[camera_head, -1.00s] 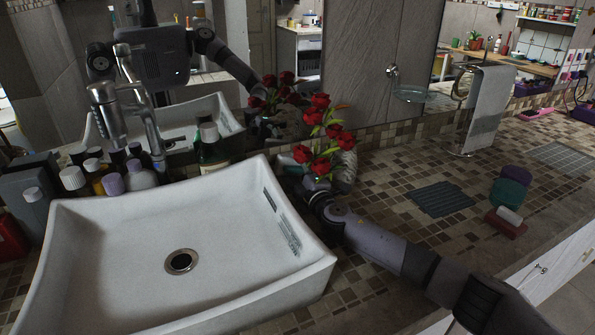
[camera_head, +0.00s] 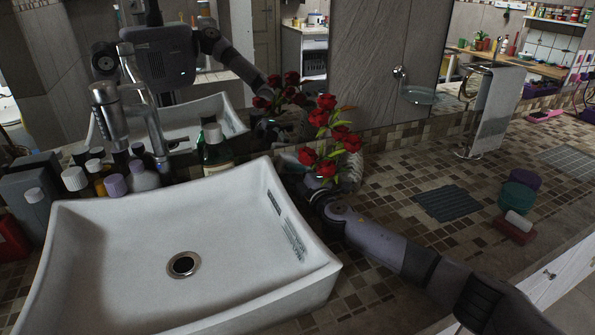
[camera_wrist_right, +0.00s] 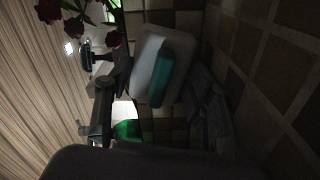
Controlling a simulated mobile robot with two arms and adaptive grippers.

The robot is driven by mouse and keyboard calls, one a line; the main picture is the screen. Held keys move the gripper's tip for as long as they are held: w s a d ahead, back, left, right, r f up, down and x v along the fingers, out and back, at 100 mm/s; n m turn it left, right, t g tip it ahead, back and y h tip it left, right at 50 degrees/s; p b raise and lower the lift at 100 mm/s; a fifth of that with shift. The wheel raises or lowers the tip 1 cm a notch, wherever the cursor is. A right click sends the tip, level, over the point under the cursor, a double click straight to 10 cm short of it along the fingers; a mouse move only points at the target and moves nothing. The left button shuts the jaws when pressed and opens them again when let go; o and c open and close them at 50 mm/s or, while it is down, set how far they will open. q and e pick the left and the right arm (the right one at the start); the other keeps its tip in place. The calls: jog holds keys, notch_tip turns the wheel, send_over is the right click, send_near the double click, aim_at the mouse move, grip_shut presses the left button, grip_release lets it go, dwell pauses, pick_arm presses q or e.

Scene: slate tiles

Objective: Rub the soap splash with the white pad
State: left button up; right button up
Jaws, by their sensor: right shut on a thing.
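My right gripper (camera_head: 316,190) is behind the right rim of the sink, low beside the vase of red roses, its fingers mostly hidden in the head view. In the right wrist view, a pale white pad (camera_wrist_right: 146,58) with a teal side lies against the dark grey fingers, and the gripper is shut on it. The room is dark there, so I cannot tell whether the pad touches the counter or wall. I cannot make out the soap splash clearly in either view. My left gripper is out of view.
The white sink (camera_head: 110,250) fills the left front. Several bottles (camera_head: 100,178) crowd behind it, and the roses (camera_head: 330,135) stand close to my gripper. A grey mat (camera_head: 448,203), a red block (camera_head: 515,230) and a towel stand (camera_head: 494,110) are on the right; tiles between are clear.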

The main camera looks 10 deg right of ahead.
jog(key=shift+w+a+b, duration=0.1)
jog(key=shift+w+b, duration=0.25)
jog(key=shift+w, duration=0.35)
